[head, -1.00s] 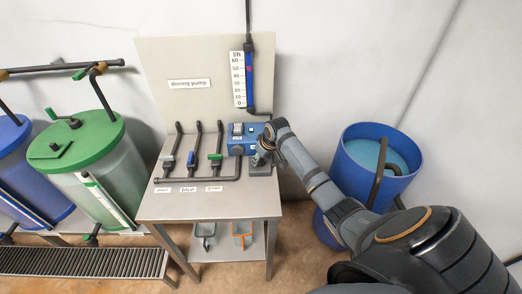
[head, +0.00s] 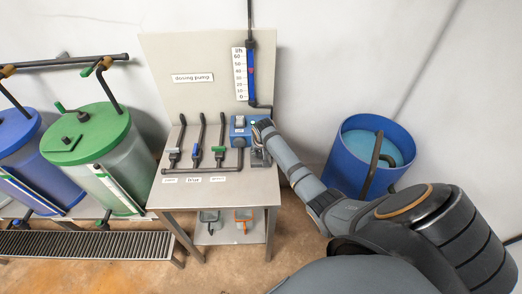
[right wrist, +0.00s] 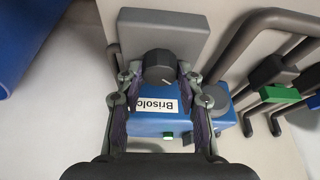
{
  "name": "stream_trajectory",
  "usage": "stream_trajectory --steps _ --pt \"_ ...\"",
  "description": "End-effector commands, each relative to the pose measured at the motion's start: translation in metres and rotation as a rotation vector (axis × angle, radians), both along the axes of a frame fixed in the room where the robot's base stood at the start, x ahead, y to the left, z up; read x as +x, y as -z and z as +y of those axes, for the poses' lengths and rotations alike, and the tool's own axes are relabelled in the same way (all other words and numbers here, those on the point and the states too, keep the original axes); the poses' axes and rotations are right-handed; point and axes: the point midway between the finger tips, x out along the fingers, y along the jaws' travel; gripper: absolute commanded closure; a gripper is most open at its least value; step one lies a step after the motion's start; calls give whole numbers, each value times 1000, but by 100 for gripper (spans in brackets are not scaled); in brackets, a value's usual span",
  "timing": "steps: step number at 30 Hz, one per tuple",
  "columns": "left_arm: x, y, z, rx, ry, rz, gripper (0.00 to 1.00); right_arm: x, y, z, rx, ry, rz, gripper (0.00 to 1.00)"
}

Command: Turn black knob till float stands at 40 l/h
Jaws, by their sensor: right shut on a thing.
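My right gripper (right wrist: 160,72) is shut on the knob, a finger on each side. In the head view the pump (head: 238,128) stands on the table's right side, and my right gripper (head: 260,146) hides the knob there. The flow tube (head: 250,72) with its l/h scale (head: 240,74) rises behind the pump. A small red float shows inside it, around the 40 to 50 marks; it is too small to read exactly. My left gripper is not in view.
Three valves with grey, blue and green handles (head: 219,150) stand left of the pump on the metal table (head: 215,193). A blue barrel (head: 347,165) stands to the right. Green-lidded (head: 88,135) and blue (head: 22,150) tanks stand to the left.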

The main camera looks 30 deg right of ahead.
Motion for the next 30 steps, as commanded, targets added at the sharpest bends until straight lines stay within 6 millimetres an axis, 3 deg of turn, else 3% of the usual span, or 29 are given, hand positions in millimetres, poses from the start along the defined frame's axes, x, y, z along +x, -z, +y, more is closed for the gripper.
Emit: stream_trajectory --steps 11,12,16,25,30 --pt "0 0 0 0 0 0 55 1 -1 0 0 3 -2 95" --pt "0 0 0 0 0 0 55 1 -1 0 0 3 -2 58" --pt "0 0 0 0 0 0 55 1 -1 0 0 2 -2 40" --pt "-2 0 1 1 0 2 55 0 -1 0 0 2 -1 40" --pt "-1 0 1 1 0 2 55 -6 -21 3 -2 2 -5 40"
